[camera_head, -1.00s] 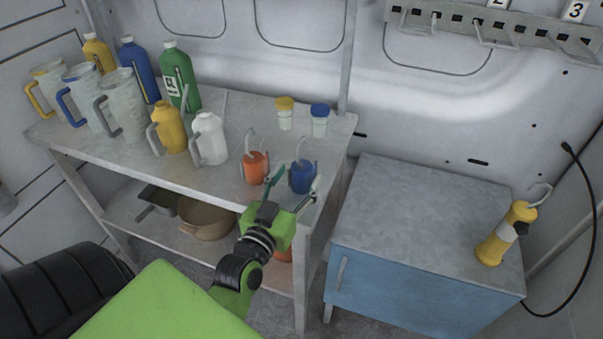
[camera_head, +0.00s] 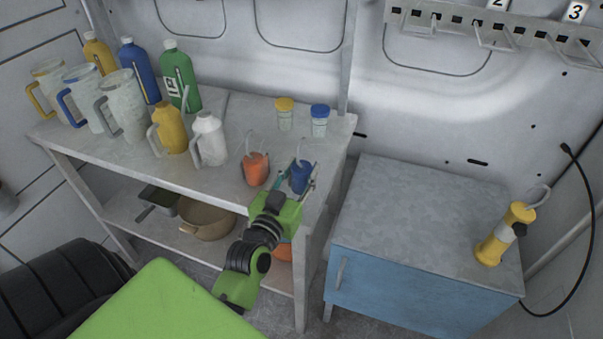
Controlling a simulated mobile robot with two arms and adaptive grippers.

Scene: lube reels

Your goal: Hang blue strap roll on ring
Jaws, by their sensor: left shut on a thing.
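The blue strap roll (camera_head: 299,177) stands at the right end of the shelf top, with a pale loop rising above it. My left gripper (camera_head: 297,183) is shut on it, with one finger on each side; its green body (camera_head: 275,213) is in front of the shelf edge. The roll still appears to be at the shelf surface. A metal rail (camera_head: 495,28) with wire hooks runs along the wall at upper right, with number signs 2 and 3 above it. I cannot tell which part of it is the ring. My right gripper is not in view.
An orange roll (camera_head: 256,168) stands just left of the blue one. Jugs, bottles and two small jars (camera_head: 285,114) stand on the shelf top (camera_head: 240,108). A blue cabinet (camera_head: 410,285) at right has a yellow lamp-like tool (camera_head: 496,247) on its mostly clear top.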

